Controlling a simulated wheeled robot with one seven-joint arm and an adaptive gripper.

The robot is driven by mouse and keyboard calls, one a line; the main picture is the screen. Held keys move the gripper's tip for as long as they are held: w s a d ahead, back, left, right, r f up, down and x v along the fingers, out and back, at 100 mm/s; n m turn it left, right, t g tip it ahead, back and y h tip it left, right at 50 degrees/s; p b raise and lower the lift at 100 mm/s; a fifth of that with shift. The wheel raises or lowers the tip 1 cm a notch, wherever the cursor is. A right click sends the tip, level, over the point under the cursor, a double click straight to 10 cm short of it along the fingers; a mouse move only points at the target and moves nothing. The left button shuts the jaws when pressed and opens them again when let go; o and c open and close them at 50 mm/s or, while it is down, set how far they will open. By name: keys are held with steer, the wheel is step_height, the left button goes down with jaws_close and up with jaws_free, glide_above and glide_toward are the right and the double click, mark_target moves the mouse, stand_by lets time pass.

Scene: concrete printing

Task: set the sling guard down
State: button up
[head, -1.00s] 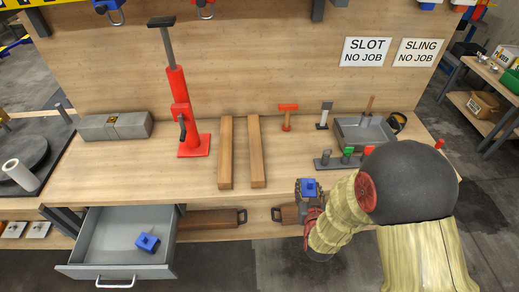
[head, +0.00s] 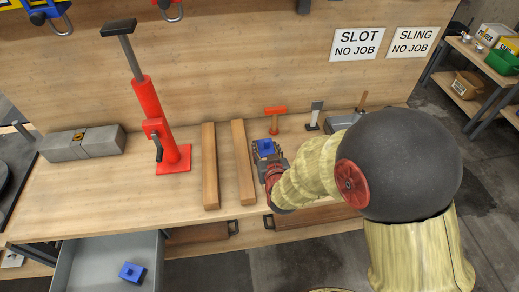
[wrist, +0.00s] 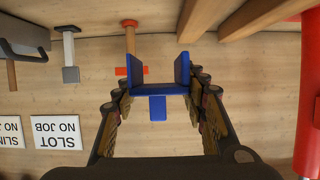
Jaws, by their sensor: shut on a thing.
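The sling guard, a blue U-shaped piece with a small tab (head: 265,146), is held in my gripper (head: 267,158) over the bench, just right of two wooden bars. In the wrist view the guard (wrist: 160,90) sits between the fingers, its two upright plates pointing away from the wrist. My gripper's fingers (wrist: 160,97) are shut on its sides. I cannot tell whether the guard touches the bench top (head: 110,190). A similar blue piece (head: 132,272) lies in the open grey drawer (head: 85,265) below the bench.
Two wooden bars (head: 209,165) lie left of my gripper, the nearer one (head: 243,160) close beside it. A red hammer (head: 275,115) is behind it. A red jack (head: 150,120) stands further left. A grey tray (head: 340,122) is partly hidden by my arm.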

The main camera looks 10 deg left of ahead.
steer(key=w+d+f+b, duration=0.1)
steer(key=w+d+f, duration=0.35)
steer(key=w, duration=0.25)
steer(key=b, duration=0.2)
glide_above(285, 155)
steer(key=f, duration=0.4)
steer(key=shift+s+a+f, duration=0.1)
steer(key=shift+s+a, duration=0.05)
steer(key=shift+a, duration=0.05)
steer(key=shift+w+d+f, duration=0.2)
steer(key=shift+w+f, duration=0.05)
steer(key=shift+f, duration=0.2)
steer(key=shift+f+b, duration=0.4)
steer(key=shift+f, duration=1)
steer(key=shift+f, duration=0.2)
steer(key=o, duration=1.2)
steer(key=shift+r, duration=0.1)
